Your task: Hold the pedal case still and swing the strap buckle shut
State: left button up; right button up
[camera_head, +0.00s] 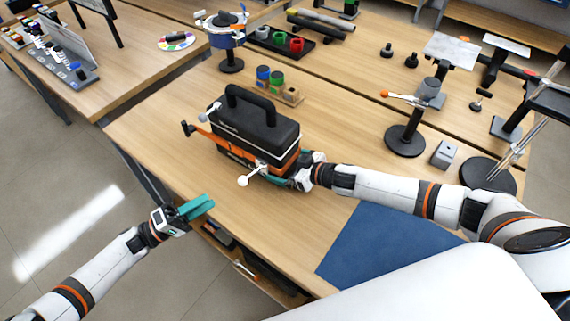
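The pedal case (262,130) is a black box with a black top handle and an orange band low on its body. It stands upright on the wooden table. A white lever with a round knob (243,181), which looks like the strap buckle, sticks out from its near side. My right gripper (277,181) is at the case's near right corner, its teal fingers low beside the case; whether they grip it is hidden. My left gripper (200,207) is off the table's left edge, apart from the case, with its teal fingers close together; any gap is unclear.
Blue and green cylinders in a wooden holder (290,97) stand behind the case. A round-based black stand (405,140) and a grey block (444,153) are to the right. A blue mat (375,245) lies in front. The table left of the case is clear.

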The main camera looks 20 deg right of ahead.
jog(key=shift+w+a+f, duration=0.1)
jog(key=shift+w+a, duration=0.1)
jog(key=shift+w, duration=0.05)
jog(key=shift+c, duration=0.6)
jog(key=c, duration=1.4)
jog(key=shift+s+f, duration=0.15)
jog(key=shift+f, duration=0.05)
